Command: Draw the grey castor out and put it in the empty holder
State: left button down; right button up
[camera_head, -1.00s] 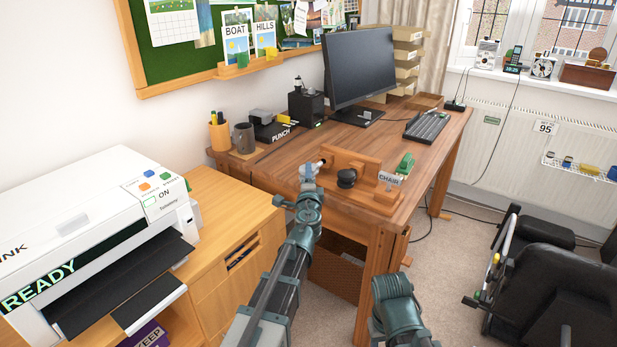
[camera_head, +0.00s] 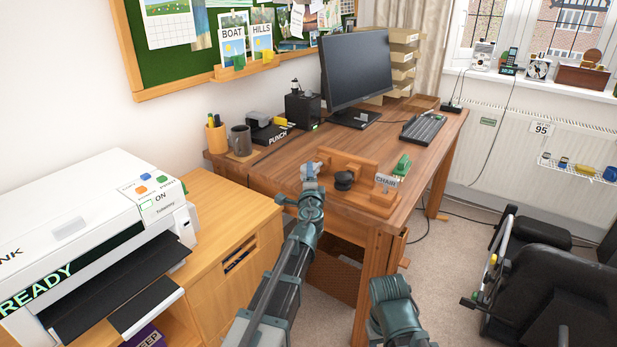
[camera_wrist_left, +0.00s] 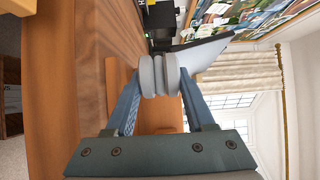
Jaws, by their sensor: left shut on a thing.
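My left gripper (camera_head: 311,180) is shut on the grey castor (camera_head: 310,169) at the front edge of the desk. In the left wrist view, the castor's pale double wheel (camera_wrist_left: 160,75) sits between the two blue fingers. The wooden stand (camera_head: 352,163) is just right of and behind it, and carries a black castor (camera_head: 344,180) and a "CHAIR" sign (camera_head: 386,181). I cannot tell whether the grey castor touches the stand. No empty holder shows clearly; my gripper covers the stand's left end. My right arm shows low in the head view, but its gripper does not.
A green object (camera_head: 402,165) lies behind the sign. The monitor (camera_head: 357,68), keyboard (camera_head: 424,128), mug (camera_head: 241,141) and punch (camera_head: 270,130) stand farther back on the desk (camera_head: 310,142). The printer (camera_head: 85,225) is at the left. The desk's middle is mostly clear.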

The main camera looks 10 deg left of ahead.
pick_arm(q)
jog(key=shift+w+d, duration=0.2)
jog(key=shift+w, duration=0.3)
jog(key=shift+w+d, duration=0.15)
jog(key=shift+w, duration=0.35)
jog(key=shift+c, duration=0.9)
grip_release()
jog(key=shift+s, duration=0.15)
jog(key=v, duration=1.3)
jog(key=shift+s, duration=0.25)
jog(key=shift+f, duration=0.1)
